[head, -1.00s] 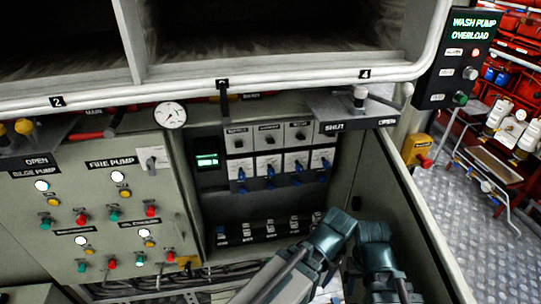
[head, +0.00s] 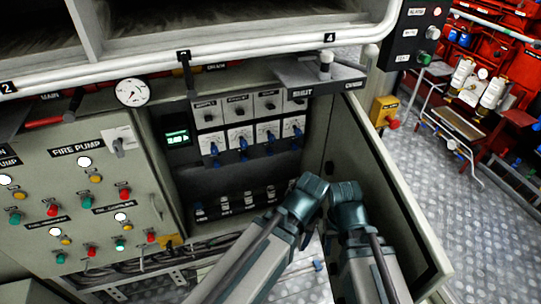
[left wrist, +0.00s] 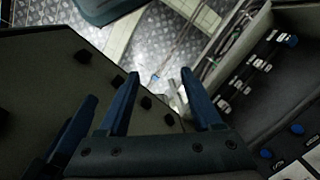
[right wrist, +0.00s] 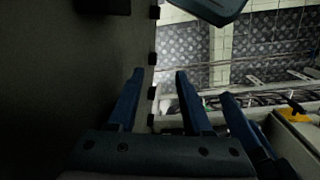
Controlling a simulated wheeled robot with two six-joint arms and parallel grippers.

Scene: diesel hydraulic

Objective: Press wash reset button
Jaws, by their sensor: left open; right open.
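The black wash pump panel (head: 403,40) is at the upper right of the head view, its top cut off by the frame edge. My left gripper (left wrist: 160,85) is open and empty in the left wrist view, beside the open cabinet. My right gripper (right wrist: 158,80) is open and empty in the right wrist view, beside a dark flat panel. Both grippers are apart from the button.
An open cabinet door (head: 385,185) stands between my arms and the right-hand floor. A fire pump panel (head: 75,205) with several buttons is at left. A yellow box (head: 384,109) with a red knob is below the black panel. Patterned floor (head: 430,200) is clear at right.

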